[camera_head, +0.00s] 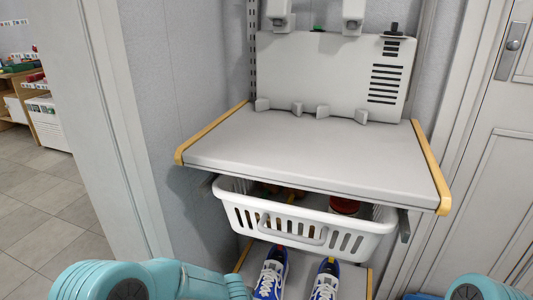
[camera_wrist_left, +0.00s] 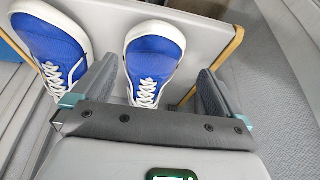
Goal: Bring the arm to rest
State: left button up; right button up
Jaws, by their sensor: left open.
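My left gripper (camera_wrist_left: 157,66) shows in the left wrist view with its two dark fingers spread wide and nothing held between them. It is above a pair of blue-and-white shoes, whose right one (camera_wrist_left: 155,55) shows between the fingers. The left shoe (camera_wrist_left: 48,45) lies beside the left finger. In the head view my teal left arm comes in at the bottom left, and its gripper is out of the picture. A small part of my right arm shows at the bottom right. My right gripper is not in view.
The shoes (camera_head: 270,276) stand on a low shelf under a white slotted basket (camera_head: 300,227) holding a dark red item. Above it is a bare grey shelf (camera_head: 300,150) with wooden edges. A door (camera_head: 490,170) is at the right. Open tiled floor (camera_head: 45,205) lies at the left.

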pick_arm(q)
jog(key=a+r+p, duration=0.4)
jog(key=r+p, duration=0.3)
jog(key=p, duration=0.1)
jog(key=s+r+n+g+h+p, duration=0.1)
jog(key=s+r+n+p, duration=0.1)
jog(key=s+r+p, duration=0.3)
jog(key=s+a+r+n+g+p, duration=0.1)
jog(key=s+r+p, duration=0.4)
jog(key=s+p, duration=0.6)
jog(key=s+a+r+n+g+h+p, duration=0.1)
jog(key=s+r+n+p, duration=0.1)
jog(key=s+r+p, duration=0.3)
jog(key=s+p, duration=0.3)
jog(key=s, duration=0.1)
jog(key=shift+a+r+n+g+h, duration=0.25)
jog(key=shift+r+n+g+h, duration=0.05)
jog(key=shift+r, duration=0.1)
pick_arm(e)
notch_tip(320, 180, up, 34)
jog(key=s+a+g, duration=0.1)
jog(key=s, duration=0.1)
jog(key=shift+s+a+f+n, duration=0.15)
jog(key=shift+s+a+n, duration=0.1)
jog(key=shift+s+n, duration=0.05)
